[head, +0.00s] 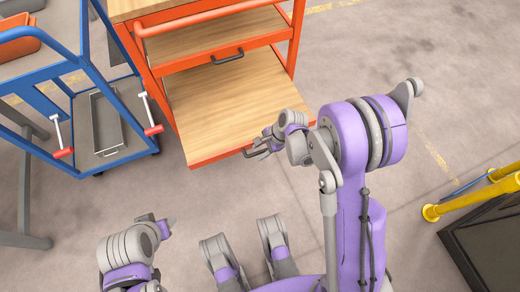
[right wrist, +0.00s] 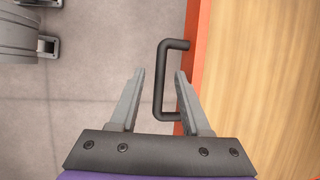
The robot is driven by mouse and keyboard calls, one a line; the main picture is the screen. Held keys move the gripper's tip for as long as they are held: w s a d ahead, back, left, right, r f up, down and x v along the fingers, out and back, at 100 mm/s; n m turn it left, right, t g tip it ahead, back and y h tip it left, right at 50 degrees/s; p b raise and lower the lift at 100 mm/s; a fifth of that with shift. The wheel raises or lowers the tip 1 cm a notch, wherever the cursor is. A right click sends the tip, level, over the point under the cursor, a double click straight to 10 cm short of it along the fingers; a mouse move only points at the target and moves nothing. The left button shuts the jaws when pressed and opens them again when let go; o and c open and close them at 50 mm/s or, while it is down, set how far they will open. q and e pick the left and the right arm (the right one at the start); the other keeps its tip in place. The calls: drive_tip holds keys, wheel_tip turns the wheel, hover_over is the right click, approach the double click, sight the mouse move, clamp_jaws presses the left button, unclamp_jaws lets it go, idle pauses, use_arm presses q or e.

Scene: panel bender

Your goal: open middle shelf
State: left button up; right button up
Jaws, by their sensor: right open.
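An orange trolley (head: 158,84) with wooden shelves stands at the top of the head view. Its lower wooden shelf (head: 225,105) sticks out toward me, well past the shelf above (head: 215,42), which has its own dark handle (head: 227,57). My right gripper (head: 262,145) is at the front edge of the lower shelf. In the right wrist view the open right gripper (right wrist: 160,75) has its fingers on either side of the dark handle bar (right wrist: 161,95), without a visible grip. My left gripper (head: 165,225) is low in the head view, away from the trolley; its jaws are unclear.
A yellow rail (head: 475,193) and a black box (head: 490,245) are at the right. The grey floor between is clear.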

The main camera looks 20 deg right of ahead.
drive_tip(key=p+v, duration=0.3)
drive_tip(key=v, duration=0.8)
idle(0.3)
